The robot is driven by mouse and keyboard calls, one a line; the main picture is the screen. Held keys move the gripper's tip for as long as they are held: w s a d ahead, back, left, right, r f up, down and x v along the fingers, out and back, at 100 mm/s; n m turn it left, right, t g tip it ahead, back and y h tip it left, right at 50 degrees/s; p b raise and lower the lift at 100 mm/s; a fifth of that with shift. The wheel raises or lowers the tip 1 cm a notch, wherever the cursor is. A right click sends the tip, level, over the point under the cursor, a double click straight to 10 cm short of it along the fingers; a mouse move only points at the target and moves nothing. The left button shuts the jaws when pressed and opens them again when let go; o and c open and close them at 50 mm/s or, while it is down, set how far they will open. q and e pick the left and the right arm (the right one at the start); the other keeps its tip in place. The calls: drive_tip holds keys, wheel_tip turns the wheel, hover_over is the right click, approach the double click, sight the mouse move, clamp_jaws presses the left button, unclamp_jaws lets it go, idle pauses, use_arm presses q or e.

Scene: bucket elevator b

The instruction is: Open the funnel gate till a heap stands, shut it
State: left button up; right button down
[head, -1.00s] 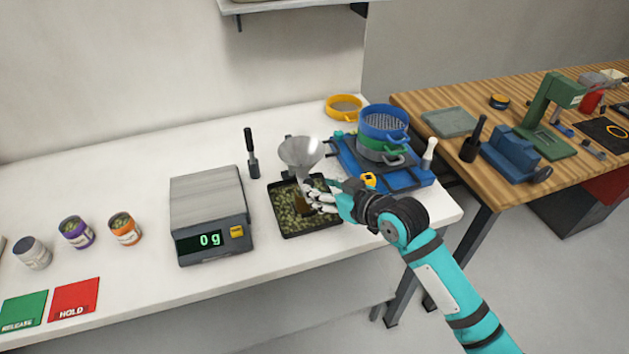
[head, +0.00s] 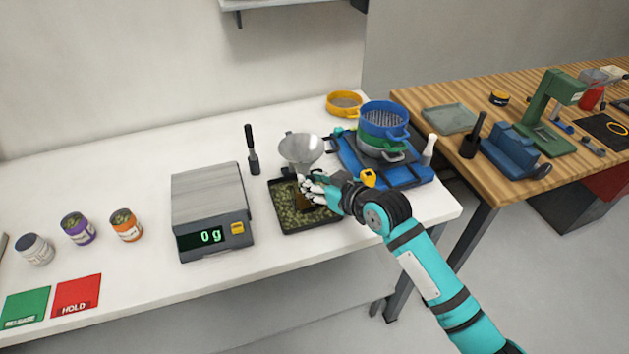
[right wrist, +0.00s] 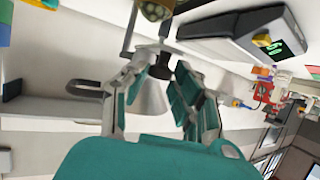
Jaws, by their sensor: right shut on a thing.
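The steel funnel (head: 302,149) stands above a black tray (head: 284,233) of green-brown grains, and its cone also shows in the right wrist view (right wrist: 149,98). My right gripper (head: 313,190) is at the funnel's lower end, over the tray. In the right wrist view its fingertips close around a small dark piece, the funnel gate (right wrist: 159,71). How far the gate is open cannot be told. My left gripper is out of view.
A scale (head: 208,195) reading 0 g stands left of the tray. Jars (head: 78,229) and green and red cards (head: 76,296) lie further left. Stacked sieves (head: 383,125) on a blue base and a white bottle (head: 429,150) stand close right, behind my arm.

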drive_tip(key=shift+w, duration=0.15)
drive_tip(key=c, duration=1.1)
unclamp_jaws()
drive_tip(key=v, duration=1.2)
drive_tip(key=shift+r, duration=0.1)
